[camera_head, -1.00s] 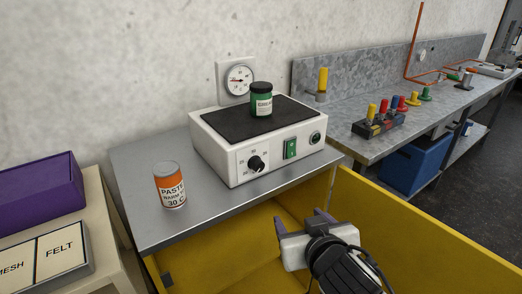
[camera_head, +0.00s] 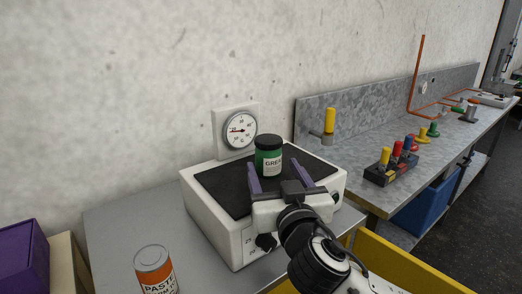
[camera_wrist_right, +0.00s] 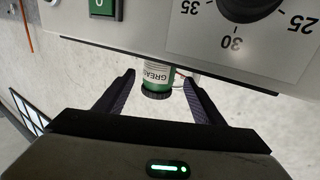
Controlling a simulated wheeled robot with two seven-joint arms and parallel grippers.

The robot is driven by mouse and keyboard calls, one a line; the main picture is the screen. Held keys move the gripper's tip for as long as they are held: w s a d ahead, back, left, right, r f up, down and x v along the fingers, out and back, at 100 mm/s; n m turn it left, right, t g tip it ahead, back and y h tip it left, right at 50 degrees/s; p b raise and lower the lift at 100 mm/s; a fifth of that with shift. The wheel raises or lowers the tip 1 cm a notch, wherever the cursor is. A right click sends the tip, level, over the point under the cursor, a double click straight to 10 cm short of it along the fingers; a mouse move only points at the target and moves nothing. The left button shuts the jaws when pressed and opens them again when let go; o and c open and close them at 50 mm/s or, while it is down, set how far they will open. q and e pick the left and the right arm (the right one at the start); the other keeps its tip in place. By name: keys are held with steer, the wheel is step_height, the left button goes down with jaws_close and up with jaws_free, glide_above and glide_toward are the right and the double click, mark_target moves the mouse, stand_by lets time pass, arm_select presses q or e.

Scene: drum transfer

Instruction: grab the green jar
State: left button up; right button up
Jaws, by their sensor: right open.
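The green jar (camera_head: 268,158) has a dark lid and a white label. It stands upright on the black top of the white heater box (camera_head: 213,213). My right gripper (camera_head: 281,177) is open, its two purple fingers pointing toward the jar from the front, apart from it in the head view. In the right wrist view the jar (camera_wrist_right: 158,79) appears upside down between the spread fingers of the right gripper (camera_wrist_right: 158,85), beyond their tips or near them; I cannot tell the exact gap. My left gripper is not in view.
An orange and white paste can (camera_head: 155,270) stands on the grey bench (camera_head: 110,235) at front left. A gauge (camera_head: 238,130) is on the wall behind the heater. A purple box (camera_head: 22,258) is at far left. Coloured valves (camera_head: 392,165) sit on the right bench.

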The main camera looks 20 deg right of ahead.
mark_target(271, 160)
steer(key=w, duration=0.2)
steer(key=shift+w+d+r, duration=0.25)
steer(key=shift+w, duration=0.1)
steer(key=shift+w+p, duration=0.35)
steer(key=shift+w, duration=0.6)
steer(key=w, duration=0.1)
steer(key=w+p, duration=0.1)
steer(key=w, duration=0.2)
steer(key=shift+w+d+p, duration=0.2)
steer(key=shift+d+p, duration=0.1)
steer(key=shift+p, duration=0.1)
steer(key=shift+w+f, duration=0.1)
steer(key=shift+w, duration=0.25)
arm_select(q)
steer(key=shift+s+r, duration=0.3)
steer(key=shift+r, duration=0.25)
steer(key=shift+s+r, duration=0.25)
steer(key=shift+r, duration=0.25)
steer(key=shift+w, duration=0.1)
arm_select(e)
steer(key=c, duration=1.2)
